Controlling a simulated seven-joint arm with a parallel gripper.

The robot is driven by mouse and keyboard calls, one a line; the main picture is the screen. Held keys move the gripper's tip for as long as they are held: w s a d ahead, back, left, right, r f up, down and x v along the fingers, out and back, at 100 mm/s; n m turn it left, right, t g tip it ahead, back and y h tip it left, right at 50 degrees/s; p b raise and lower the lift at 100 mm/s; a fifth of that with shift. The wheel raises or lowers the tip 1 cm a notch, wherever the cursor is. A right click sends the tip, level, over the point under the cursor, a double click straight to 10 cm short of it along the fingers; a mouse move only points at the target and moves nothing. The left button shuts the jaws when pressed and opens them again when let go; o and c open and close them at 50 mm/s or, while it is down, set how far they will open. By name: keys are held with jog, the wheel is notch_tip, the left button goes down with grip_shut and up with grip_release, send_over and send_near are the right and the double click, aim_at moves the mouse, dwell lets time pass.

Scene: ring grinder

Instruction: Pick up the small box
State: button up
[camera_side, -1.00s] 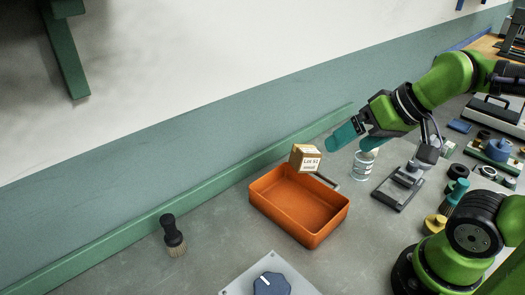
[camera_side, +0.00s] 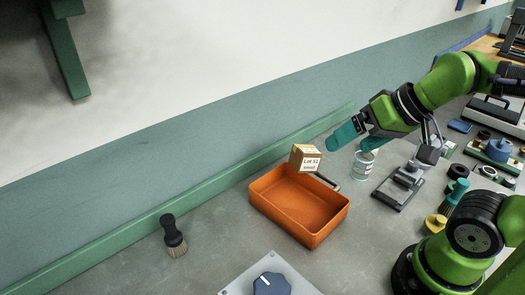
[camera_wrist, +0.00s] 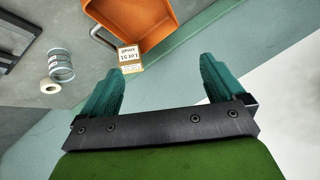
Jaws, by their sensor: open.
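The small box (camera_side: 305,158) is brown cardboard with a white printed label. It stands at the far end of the orange tray (camera_side: 322,230), close to the wall; I cannot tell whether it touches the tray. In the wrist view the box (camera_wrist: 129,56) shows beyond my left fingertip, beside the tray's edge (camera_wrist: 148,42). My gripper (camera_side: 345,138) has teal fingers and hangs above and to the right of the box. In the wrist view my gripper (camera_wrist: 158,75) is open, with nothing between its fingers.
A clear jar (camera_side: 364,165) stands right of the box, below my gripper. A grey metal stand (camera_side: 398,188) is further right. A black-handled brush (camera_side: 173,236) and a plate with a blue knob (camera_side: 270,285) lie to the left and front. A green rail (camera_side: 215,190) runs along the wall.

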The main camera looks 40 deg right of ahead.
jog(key=m+g+h, duration=0.1)
jog(key=m+g, duration=0.1)
send_near(310, 151)
jog(key=x, duration=1.2)
jog(key=shift+w+d+f, duration=0.1)
jog(key=shift+f, duration=0.15)
